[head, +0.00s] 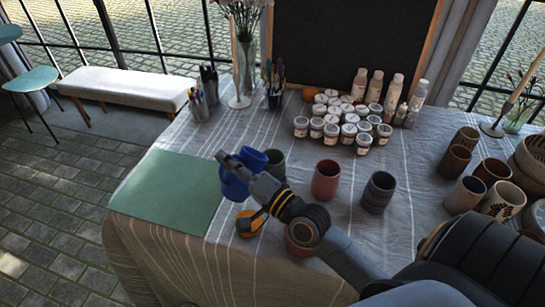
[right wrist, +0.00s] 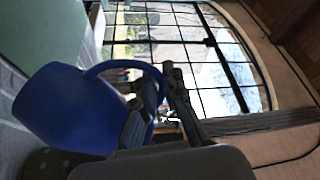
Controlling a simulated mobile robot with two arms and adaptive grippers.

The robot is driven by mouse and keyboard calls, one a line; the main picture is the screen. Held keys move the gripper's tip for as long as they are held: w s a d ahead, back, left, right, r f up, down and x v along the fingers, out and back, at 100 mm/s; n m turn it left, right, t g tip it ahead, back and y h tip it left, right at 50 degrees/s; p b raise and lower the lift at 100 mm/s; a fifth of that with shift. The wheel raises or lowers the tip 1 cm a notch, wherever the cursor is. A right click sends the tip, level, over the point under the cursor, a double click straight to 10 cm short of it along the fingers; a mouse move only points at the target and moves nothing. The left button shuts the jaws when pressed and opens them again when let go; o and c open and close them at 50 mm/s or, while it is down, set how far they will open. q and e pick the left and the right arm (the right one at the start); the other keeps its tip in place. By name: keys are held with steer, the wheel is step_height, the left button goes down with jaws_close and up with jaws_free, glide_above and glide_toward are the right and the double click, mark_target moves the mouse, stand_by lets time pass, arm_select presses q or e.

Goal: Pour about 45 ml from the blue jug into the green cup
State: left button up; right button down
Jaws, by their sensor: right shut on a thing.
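The blue jug (head: 233,187) is at the right edge of the green mat, partly hidden behind my right gripper (head: 236,168). The gripper is shut on the jug's handle. In the right wrist view the jug (right wrist: 65,108) fills the left side, its handle loop between the fingers (right wrist: 155,100). I cannot tell whether the jug touches the table or is tilted, and its inside is hidden. The dark green cup (head: 275,162) stands just right of the jug, its lower part hidden by my right arm. My left gripper is not in view.
A red cup (head: 326,180) and a dark grey cup (head: 378,192) stand to the right. Another reddish cup (head: 298,246) is partly behind my arm. Several paint jars (head: 347,131) stand behind. The green mat (head: 160,190) is otherwise bare.

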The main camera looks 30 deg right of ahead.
steer(key=shift+w+d+r+m+t+h, duration=0.1)
steer(key=shift+d+r+m+t+h, duration=0.05)
steer(key=shift+d+r+m, duration=0.4)
steer(key=shift+w+d+r+m+t+h, duration=0.15)
steer(key=shift+d+r+m, duration=0.15)
steer(key=shift+r+m, duration=0.45)
stand_by(0.4)
steer(key=shift+d+r+m+p, duration=0.35)
steer(key=shift+d+m, duration=0.2)
steer(key=shift+m, duration=0.25)
stand_by(1.9)
steer(key=f+n, duration=0.1)
steer(key=a+f+n, duration=0.1)
steer(key=a+f+n+b, duration=0.1)
steer(key=shift+s+a+n, duration=0.2)
steer(key=shift+s+n, duration=0.05)
steer(key=shift+n, duration=0.15)
steer(key=shift+a+f+n+g+y, duration=0.3)
steer(key=shift+n+g+y, duration=0.1)
steer(key=shift+n, duration=0.1)
steer(key=shift+a+f+n+p, duration=0.15)
steer(key=shift+a+n+p, duration=0.05)
steer(key=shift+n+p, duration=0.15)
steer(key=shift+s+a+n+p, duration=0.1)
steer(key=shift+a+n+p, duration=0.15)
steer(key=shift+a+p, duration=0.2)
steer(key=shift+a+n, duration=0.3)
steer(key=shift+s+a+f+n, duration=0.1)
steer(key=shift+a+f+n, duration=0.1)
steer(key=shift+n, duration=0.1)
